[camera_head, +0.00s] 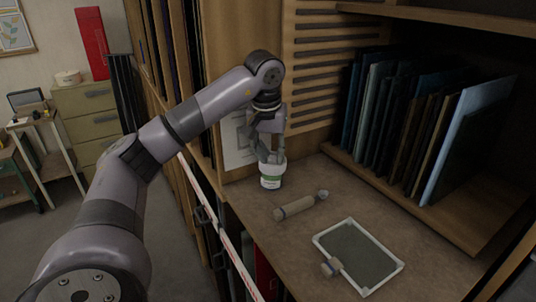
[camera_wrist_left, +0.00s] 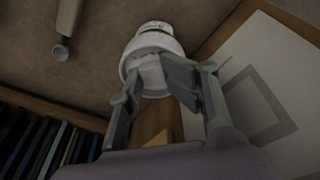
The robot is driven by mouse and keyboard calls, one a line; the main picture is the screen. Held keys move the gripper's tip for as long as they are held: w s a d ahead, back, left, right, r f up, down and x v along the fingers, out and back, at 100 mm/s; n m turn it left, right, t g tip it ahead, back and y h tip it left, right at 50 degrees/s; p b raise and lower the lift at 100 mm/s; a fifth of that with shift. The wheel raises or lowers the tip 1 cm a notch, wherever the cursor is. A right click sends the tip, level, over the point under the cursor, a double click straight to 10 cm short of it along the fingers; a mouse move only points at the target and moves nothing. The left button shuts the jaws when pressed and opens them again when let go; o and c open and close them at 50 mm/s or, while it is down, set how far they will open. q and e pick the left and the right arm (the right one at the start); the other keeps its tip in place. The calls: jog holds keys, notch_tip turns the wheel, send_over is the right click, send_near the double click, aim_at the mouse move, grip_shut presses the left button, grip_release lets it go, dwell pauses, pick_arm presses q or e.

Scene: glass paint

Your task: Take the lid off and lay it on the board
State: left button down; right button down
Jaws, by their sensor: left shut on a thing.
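A small white pot (camera_head: 270,181) with a green label stands upright on the worktop near its back left edge. Its white lid (camera_head: 272,161) is at the top of the pot; I see no clear gap between them. My left gripper (camera_head: 268,157) points down and is shut on the lid. In the left wrist view, the fingers of my left gripper (camera_wrist_left: 158,85) are on either side of the lid (camera_wrist_left: 151,45), with the pot (camera_wrist_left: 155,26) beyond it. A white-rimmed grey-green board (camera_head: 316,240) lies flat at the front right. My right gripper is not in view.
A roller-like tool (camera_head: 300,205) lies between the pot and the board. Upright panels (camera_head: 405,110) stand in a rack behind. A paper sheet (camera_head: 236,140) hangs close behind the pot.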

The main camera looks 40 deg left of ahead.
pick_arm(q)
jog(key=shift+s+d+f, duration=0.15)
jog(key=shift+d+f, duration=0.15)
jog(key=shift+f, duration=0.5)
jog(key=n, duration=0.1)
jog(key=n+p, duration=0.1)
jog(key=shift+s+d+r+n+g+p, duration=0.1)
jog(key=shift+r+n+g+p, duration=0.1)
jog(key=shift+n+g+p, duration=0.1)
jog(key=shift+d+n+y+p, duration=0.15)
jog(key=shift+n+y+p, duration=0.2)
jog(key=shift+n, duration=0.85)
jog(key=c, duration=1.5)
grip_release()
jog(key=shift+c, duration=0.2)
jog(key=o, duration=0.5)
jog(key=shift+w+a+f, duration=0.25)
jog(key=shift+w+f, duration=0.05)
jog(key=shift+w, duration=0.3)
jog(key=shift+o, duration=0.4)
jog(key=shift+o, duration=0.2)
jog(key=shift+a+r, duration=0.1)
